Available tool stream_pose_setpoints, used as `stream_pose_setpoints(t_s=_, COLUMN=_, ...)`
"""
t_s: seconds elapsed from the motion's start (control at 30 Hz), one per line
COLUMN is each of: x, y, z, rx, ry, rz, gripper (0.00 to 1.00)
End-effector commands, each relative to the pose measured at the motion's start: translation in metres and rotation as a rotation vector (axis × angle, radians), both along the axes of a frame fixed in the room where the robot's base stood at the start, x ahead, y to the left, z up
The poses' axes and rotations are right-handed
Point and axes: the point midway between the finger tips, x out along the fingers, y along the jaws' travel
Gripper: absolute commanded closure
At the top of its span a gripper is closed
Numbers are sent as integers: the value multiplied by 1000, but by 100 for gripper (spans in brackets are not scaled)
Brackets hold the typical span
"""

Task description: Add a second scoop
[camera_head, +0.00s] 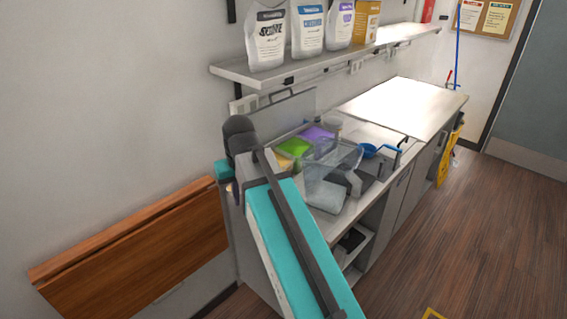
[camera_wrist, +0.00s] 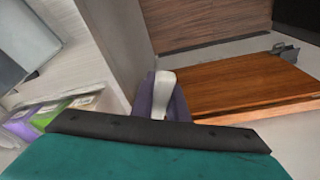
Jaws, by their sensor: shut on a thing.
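In the wrist view my gripper (camera_wrist: 150,108) shows beyond the dark edge of my wrist. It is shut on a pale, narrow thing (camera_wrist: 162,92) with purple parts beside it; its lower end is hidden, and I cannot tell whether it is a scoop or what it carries. Bins with yellow (camera_head: 293,147), green (camera_head: 296,145) and purple (camera_head: 317,135) tops or contents stand on the counter. The purple bin (camera_wrist: 22,128) and green bin (camera_wrist: 52,112) also show at the wrist view's lower left, apart from the gripper.
A large clear container (camera_head: 332,178) stands at the counter's front, near a blue ladle-like thing (camera_head: 369,151). The far counter (camera_head: 400,97) is bare. Several pouches stand on the wall shelf (camera_head: 235,69). A brown wooden panel (camera_head: 140,245) is at the left.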

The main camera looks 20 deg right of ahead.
Motion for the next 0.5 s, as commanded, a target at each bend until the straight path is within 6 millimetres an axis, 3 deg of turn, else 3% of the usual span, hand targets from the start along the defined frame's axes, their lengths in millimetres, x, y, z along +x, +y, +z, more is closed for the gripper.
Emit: stream_pose_setpoints(t_s=0.5, x=0, y=-1, z=20, rx=0, ry=0, rz=-1, gripper=100)
